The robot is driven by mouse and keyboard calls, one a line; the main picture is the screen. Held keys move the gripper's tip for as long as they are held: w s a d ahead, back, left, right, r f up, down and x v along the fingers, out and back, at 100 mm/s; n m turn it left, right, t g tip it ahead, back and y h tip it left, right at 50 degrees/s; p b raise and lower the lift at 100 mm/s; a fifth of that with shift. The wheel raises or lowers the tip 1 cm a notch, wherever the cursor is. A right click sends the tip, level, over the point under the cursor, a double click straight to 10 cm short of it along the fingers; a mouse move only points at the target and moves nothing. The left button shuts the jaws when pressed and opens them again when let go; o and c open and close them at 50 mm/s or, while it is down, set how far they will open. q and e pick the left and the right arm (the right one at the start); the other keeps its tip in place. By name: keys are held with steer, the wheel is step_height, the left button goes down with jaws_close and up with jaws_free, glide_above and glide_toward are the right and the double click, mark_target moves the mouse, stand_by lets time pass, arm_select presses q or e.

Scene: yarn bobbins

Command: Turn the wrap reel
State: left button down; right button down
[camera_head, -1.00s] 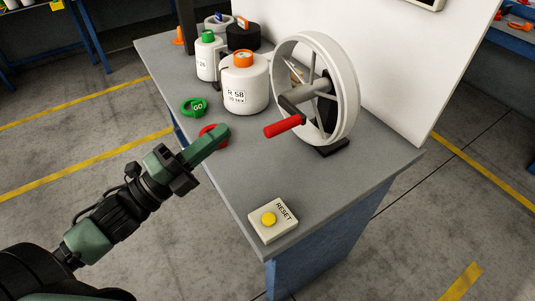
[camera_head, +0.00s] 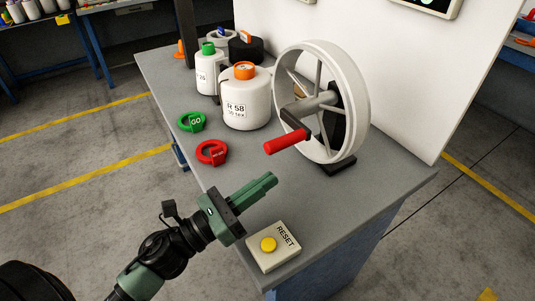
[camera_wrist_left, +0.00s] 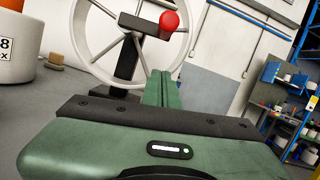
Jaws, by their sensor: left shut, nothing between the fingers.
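The wrap reel (camera_head: 356,74) is a white spoked wheel standing upright on a black foot at the right of the grey bench. Its dark crank ends in a red handle (camera_head: 286,142) pointing to the left. In the left wrist view the reel (camera_wrist_left: 84,42) stands ahead, with the red knob end (camera_wrist_left: 169,21) above the fingers. My left gripper (camera_head: 270,181) is shut and empty, over the bench's front edge, below the red handle and apart from it. The fingers also show in the left wrist view (camera_wrist_left: 158,88). My right gripper is not in view.
A RESET box (camera_head: 285,258) with a yellow button lies just below my left gripper. A green GO ring (camera_head: 184,123) and a red ring (camera_head: 203,158) lie at the bench's left edge. A white bobbin R 58 (camera_head: 262,110) stands left of the reel. A white panel (camera_head: 400,80) rises behind.

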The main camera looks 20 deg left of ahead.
mark_target(275, 152)
arm_select(q)
steer(key=shift+w+d+r+p, duration=0.1)
steer(key=shift+w+r+p, duration=0.3)
steer(key=shift+r, duration=0.3)
steer(key=shift+w+r+p, duration=0.15)
steer(key=shift+r+p, duration=0.3)
steer(key=shift+r, duration=0.3)
steer(key=shift+w+d+r+p, duration=0.1)
steer(key=shift+w+r+p, duration=0.3)
steer(key=shift+r, duration=0.3)
steer(key=shift+s, duration=0.1)
step_height(275, 152, up, 2)
steer(key=shift+s+r+n+y+p, duration=0.1)
steer(key=shift+n+y+p, duration=0.2)
steer(key=shift+n+p, duration=0.95)
steer(key=shift+f, duration=0.2)
